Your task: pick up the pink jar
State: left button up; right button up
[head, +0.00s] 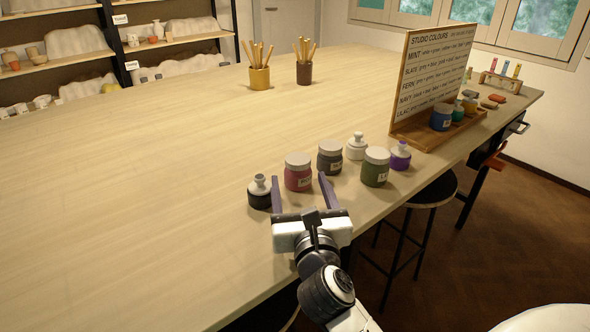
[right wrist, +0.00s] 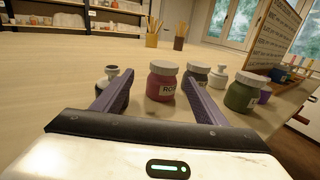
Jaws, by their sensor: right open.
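The pink jar (head: 298,176), with a white lid and a pale label, stands upright on the wooden table in the head view. It also shows in the right wrist view (right wrist: 161,84), ahead of and between my fingers. My right gripper (head: 300,181) is open, with its two purple fingers pointing at the jar; it also shows in the right wrist view (right wrist: 158,92). Nothing is held in it. I cannot tell whether the fingertips reach the jar's sides. My left gripper is not in view.
A black bottle (head: 259,192) stands close left of the pink jar. A dark grey jar (head: 329,160), a green jar (head: 375,169), a white bottle (head: 356,147) and a purple bottle (head: 400,157) stand to the right. A sign board (head: 433,85) is beyond. The table's left is clear.

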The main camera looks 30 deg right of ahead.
aim_at(300, 169)
jog(key=x, duration=0.6)
jog(key=shift+d+p, duration=0.4)
jog(key=shift+d, duration=0.05)
jog(key=shift+r, duration=0.1)
jog(key=c, duration=1.3)
